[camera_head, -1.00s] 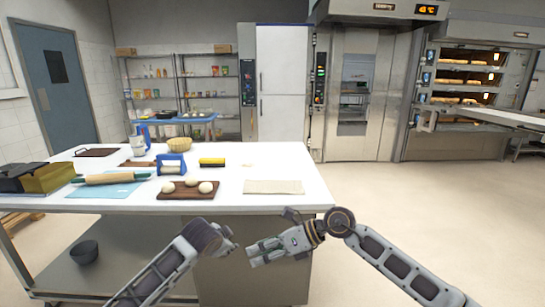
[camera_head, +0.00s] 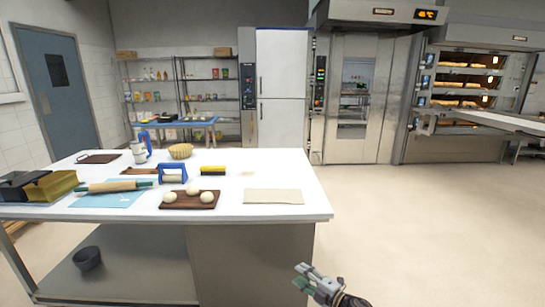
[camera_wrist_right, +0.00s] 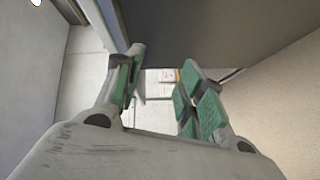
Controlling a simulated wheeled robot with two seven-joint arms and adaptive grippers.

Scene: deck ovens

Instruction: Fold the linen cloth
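The linen cloth (camera_head: 273,196) is a pale beige rectangle lying flat on the white worktable (camera_head: 262,217), near its front right corner. My right gripper (camera_head: 303,276) is low in the head view, in front of the table and below the level of its top, apart from the cloth. In the right wrist view its two green-padded fingers (camera_wrist_right: 160,92) are spread with an empty gap between them. The cloth cannot be made out in the wrist view. My left gripper is out of the head view.
Left of the cloth is a brown board (camera_head: 181,203) with dough balls. Behind are a yellow-black brush (camera_head: 213,170), a blue-framed tool (camera_head: 173,173) and a basket (camera_head: 180,151). A rolling pin (camera_head: 113,187) lies further left. The tabletop around the cloth is clear.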

